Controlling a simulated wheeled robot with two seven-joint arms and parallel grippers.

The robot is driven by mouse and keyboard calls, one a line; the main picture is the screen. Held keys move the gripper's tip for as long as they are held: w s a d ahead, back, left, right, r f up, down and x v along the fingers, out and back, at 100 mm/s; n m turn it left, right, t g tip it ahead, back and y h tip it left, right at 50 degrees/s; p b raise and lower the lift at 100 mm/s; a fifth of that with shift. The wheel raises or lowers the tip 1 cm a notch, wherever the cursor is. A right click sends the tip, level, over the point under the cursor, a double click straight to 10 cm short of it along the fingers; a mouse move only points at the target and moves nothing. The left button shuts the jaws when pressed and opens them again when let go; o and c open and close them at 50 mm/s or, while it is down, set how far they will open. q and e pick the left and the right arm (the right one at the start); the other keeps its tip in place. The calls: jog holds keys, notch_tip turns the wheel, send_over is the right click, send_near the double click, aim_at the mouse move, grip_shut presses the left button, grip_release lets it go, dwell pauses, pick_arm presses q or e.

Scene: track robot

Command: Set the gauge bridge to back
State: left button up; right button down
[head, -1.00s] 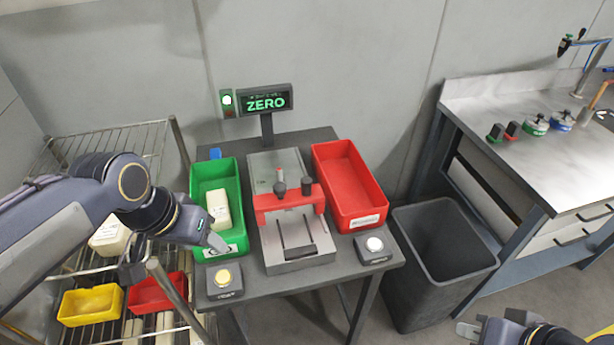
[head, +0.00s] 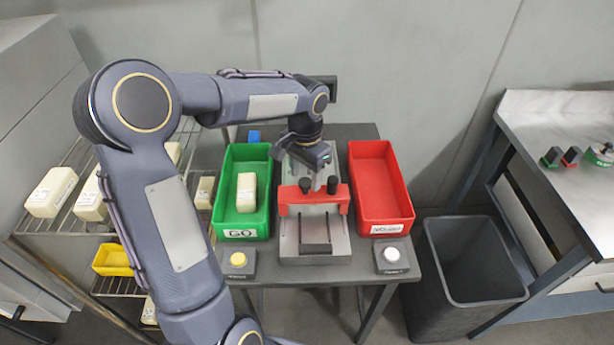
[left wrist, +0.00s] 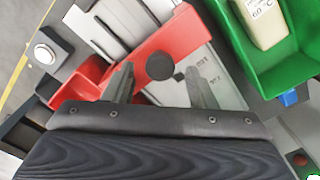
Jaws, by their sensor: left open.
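The gauge bridge (head: 292,196) is a red block with black knobs, lying across the middle of a grey gauge base (head: 290,240). My left gripper (head: 320,172) is open, reaching down over the back part of the gauge, close to the bridge. In the left wrist view, the open left fingers (left wrist: 158,76) spread to either side of a round black knob (left wrist: 160,66) on the red bridge (left wrist: 140,58). I cannot tell whether they touch it. The arm and hand hide part of the gauge's back. My right gripper is out of view.
A green bin (head: 231,217) holding a pale block (head: 247,193) stands left of the gauge. A red bin (head: 379,185) stands right. Yellow (head: 238,259) and white (head: 392,254) buttons sit at the table's front. My arm mostly hides the display (head: 331,88).

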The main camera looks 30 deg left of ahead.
pick_arm(q)
jog(key=shift+f, duration=0.8)
grip_shut()
